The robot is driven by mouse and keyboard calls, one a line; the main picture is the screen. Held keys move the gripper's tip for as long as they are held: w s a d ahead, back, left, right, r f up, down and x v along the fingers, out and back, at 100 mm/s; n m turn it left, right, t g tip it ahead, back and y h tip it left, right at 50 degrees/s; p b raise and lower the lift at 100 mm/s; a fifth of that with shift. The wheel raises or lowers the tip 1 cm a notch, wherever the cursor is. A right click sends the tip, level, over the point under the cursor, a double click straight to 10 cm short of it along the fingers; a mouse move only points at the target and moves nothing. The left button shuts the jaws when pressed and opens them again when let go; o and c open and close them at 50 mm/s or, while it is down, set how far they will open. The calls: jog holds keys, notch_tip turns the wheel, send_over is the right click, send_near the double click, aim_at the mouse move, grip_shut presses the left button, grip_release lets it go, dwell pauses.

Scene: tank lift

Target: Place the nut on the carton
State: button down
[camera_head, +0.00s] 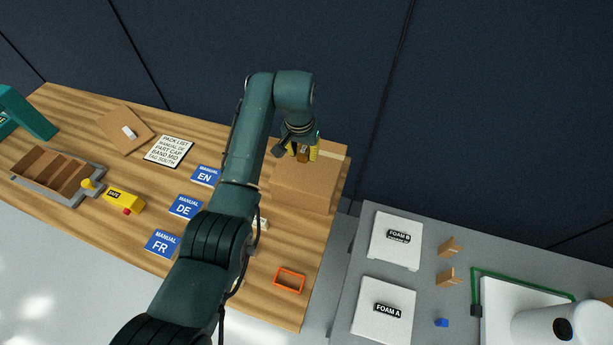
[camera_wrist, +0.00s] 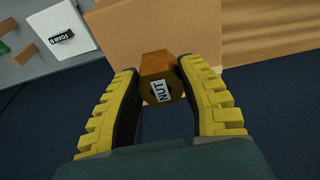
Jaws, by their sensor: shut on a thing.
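The nut (camera_wrist: 158,72) is a brown hexagonal piece with a white "NUT" label. In the wrist view it sits between the two yellow ribbed fingers of my gripper (camera_wrist: 160,90), which is shut on it. The carton (camera_head: 303,187) is a closed brown box at the right end of the wooden table; it also shows in the wrist view (camera_wrist: 205,27), behind the nut. In the head view my gripper (camera_head: 305,152) is over the back part of the carton, and the nut is a small brown patch there. I cannot tell whether the nut touches the carton's top.
On the wooden table (camera_head: 235,285) are blue manuals (camera_head: 186,207), a pack list (camera_head: 169,151), a yellow device (camera_head: 123,199), a divided tray (camera_head: 55,172) and an orange frame (camera_head: 290,280). A grey table (camera_head: 430,310) on the right holds foam blocks (camera_head: 396,240). A dark wall stands behind.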

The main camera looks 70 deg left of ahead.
aim_at(304, 176)
notch_tip(304, 176, down, 10)
jog(key=shift+r, duration=0.15)
jog(key=shift+b, duration=0.3)
jog(key=shift+f, duration=0.25)
jog(key=c, duration=0.7)
grip_release()
jog(key=shift+r, duration=0.1)
jog(key=shift+r, duration=0.5)
jog(key=r, duration=0.3)
jog(key=d+r+p, duration=0.1)
jog(key=r, duration=0.3)
jog(key=s+r, duration=0.1)
jog(key=r, duration=0.3)
jog(key=shift+s+d+p, duration=0.1)
jog(key=shift+d+p, duration=0.05)
jog(key=shift+p, duration=0.15)
